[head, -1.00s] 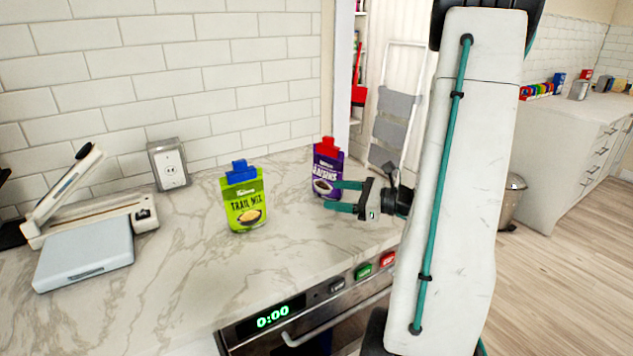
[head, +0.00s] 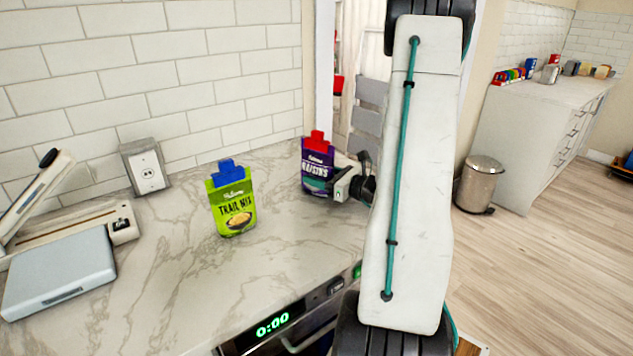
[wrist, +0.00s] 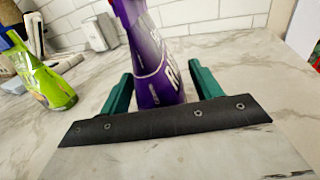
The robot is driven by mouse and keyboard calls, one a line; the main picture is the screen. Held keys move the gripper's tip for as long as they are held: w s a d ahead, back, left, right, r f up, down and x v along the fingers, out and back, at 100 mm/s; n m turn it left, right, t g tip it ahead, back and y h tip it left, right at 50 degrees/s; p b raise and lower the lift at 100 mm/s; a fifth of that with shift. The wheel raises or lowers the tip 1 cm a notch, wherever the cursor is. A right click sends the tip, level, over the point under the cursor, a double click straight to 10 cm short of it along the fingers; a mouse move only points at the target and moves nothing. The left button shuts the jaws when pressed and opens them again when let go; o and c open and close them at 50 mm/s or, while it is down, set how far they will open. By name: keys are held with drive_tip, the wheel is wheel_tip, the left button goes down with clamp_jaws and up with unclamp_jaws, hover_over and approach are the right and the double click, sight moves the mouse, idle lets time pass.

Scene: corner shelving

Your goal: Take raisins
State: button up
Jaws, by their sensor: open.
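The purple raisins pouch (head: 317,163) with a red cap stands upright on the marble counter, near its right end. In the wrist view the raisins pouch (wrist: 152,60) rises between my two green fingers. My gripper (head: 322,186) is at the pouch in the head view, its fingers mostly hidden there. In the wrist view my gripper (wrist: 160,88) is open, one finger on each side of the pouch, with a gap visible on the right side. The lower part of the pouch is hidden behind the gripper's dark bar.
A green trail mix pouch (head: 233,200) with a blue cap stands left of the raisins on the counter (head: 180,265). An appliance with a green display (head: 272,324) sits below the counter's front edge.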

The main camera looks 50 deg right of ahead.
drive_tip(key=shift+w+a, duration=0.1)
drive_tip(key=shift+w, duration=0.35)
drive_tip(key=c, duration=1.3)
drive_tip(key=shift+r, duration=0.15)
